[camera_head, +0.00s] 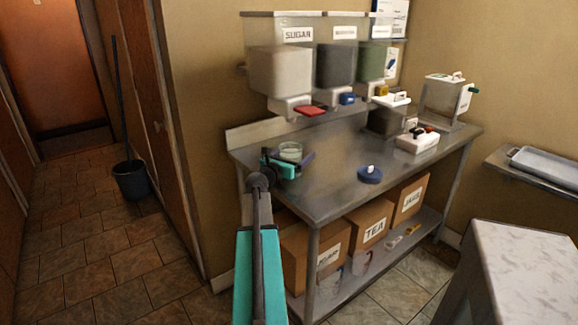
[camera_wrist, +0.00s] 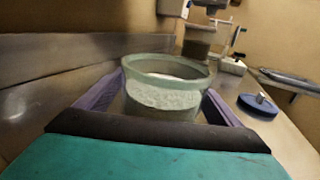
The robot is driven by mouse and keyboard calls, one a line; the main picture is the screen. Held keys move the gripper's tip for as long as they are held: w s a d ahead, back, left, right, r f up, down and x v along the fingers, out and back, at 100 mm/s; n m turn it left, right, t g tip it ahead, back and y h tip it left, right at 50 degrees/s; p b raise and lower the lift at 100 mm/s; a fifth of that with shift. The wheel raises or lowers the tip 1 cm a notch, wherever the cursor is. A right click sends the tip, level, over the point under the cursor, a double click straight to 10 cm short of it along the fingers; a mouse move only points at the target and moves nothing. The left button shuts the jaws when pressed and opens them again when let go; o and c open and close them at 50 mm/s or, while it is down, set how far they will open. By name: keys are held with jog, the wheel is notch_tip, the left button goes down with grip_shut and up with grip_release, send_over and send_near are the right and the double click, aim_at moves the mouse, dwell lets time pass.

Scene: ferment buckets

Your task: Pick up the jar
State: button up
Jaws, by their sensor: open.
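The jar (camera_wrist: 166,92) is a greenish glass vessel with a pale, whitish content inside. It stands upright on the metal table (camera_head: 330,205), near its left end; it also shows in the head view (camera_head: 291,151). My gripper (camera_wrist: 165,108) is open, with its two purple fingers on either side of the jar. The jar sits between the fingers, and its lower part is hidden behind the dark edge of my gripper. Whether the fingers touch the glass I cannot tell. In the head view my gripper (camera_head: 288,164) is small and partly hides the jar's base.
Wall dispensers, one labelled SUGAR (camera_head: 281,72), hang above the table. A round blue lid (camera_head: 370,174) lies right of the jar; a white device (camera_head: 416,141) stands farther back. A marble-topped counter (camera_head: 525,270) is at right.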

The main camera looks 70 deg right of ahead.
jog(key=c, duration=1.8)
jog(key=shift+r, duration=0.2)
jog(key=shift+r, duration=1.25)
jog(key=w+a+b, duration=0.1)
jog(key=a, duration=0.4)
jog(key=w+a+b, duration=0.1)
jog(key=a, duration=0.4)
jog(key=w+a+b, duration=0.1)
jog(key=a, duration=0.4)
jog(key=shift+a+r, duration=0.15)
jog(key=shift+a, duration=0.05)
jog(key=b, duration=0.4)
jog(key=shift+w+a+b, duration=0.1)
jog(key=shift+a+b, duration=0.2)
jog(key=shift+b, duration=0.05)
jog(key=a+b, duration=0.1)
jog(key=b, duration=0.5)
jog(key=shift+a, duration=0.2)
jog(key=shift+a+r+b, duration=0.2)
jog(key=shift+b, duration=0.45)
